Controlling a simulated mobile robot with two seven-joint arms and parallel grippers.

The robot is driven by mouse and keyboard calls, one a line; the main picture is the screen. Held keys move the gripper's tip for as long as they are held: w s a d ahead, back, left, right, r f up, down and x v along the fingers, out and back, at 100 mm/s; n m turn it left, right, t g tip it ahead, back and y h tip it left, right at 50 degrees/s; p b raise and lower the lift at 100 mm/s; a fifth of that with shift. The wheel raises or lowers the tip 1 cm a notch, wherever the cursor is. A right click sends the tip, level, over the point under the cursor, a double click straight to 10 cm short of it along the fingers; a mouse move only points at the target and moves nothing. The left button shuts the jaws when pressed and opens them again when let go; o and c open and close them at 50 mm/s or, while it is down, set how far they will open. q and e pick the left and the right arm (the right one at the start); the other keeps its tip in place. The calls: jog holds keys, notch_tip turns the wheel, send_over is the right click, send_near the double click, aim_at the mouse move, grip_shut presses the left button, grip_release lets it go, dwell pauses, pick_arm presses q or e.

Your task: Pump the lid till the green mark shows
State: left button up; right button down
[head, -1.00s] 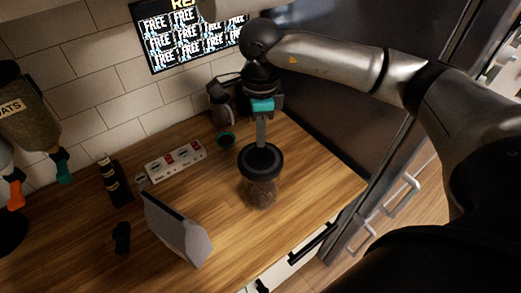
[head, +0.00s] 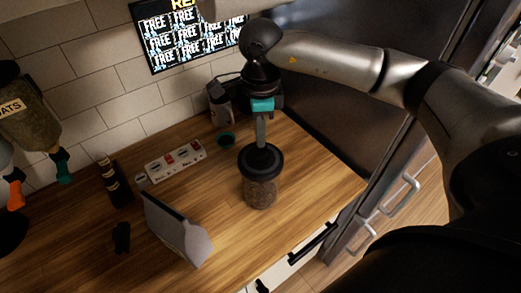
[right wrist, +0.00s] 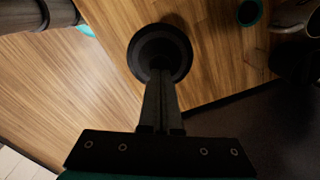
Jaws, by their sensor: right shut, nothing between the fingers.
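A clear jar (head: 260,193) with dark brown contents stands upright on the wooden counter, with a round black lid (head: 274,168) on top. My right gripper (head: 261,144) is shut and empty and points down at the middle of the lid. Its fingertips are at the lid's centre knob or just above it; I cannot tell whether they touch. In the right wrist view the shut fingers (right wrist: 159,74) reach the near part of the lid (right wrist: 160,40) and hide part of its centre.
A grey angled stand (head: 178,232) is left of the jar, with a white strip with red switches (head: 175,160) behind it. The counter's right edge is close to the jar; the counter just left is clear.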

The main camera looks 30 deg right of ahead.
jog(key=shift+f+b, duration=1.3)
jog(key=shift+f, duration=0.1)
jog(key=shift+r, duration=0.1)
dwell(0.3)
jog(key=shift+r+p, duration=2.25)
jog(key=shift+r, duration=1.25)
jog(key=shift+w+r+b, duration=0.1)
jog(key=shift+r+b, duration=0.3)
jog(key=shift+b, duration=0.75)
notch_tip(320, 180, down, 4)
jog(key=b, duration=0.5)
jog(key=shift+f+b, duration=0.45)
jog(key=shift+f, duration=0.2)
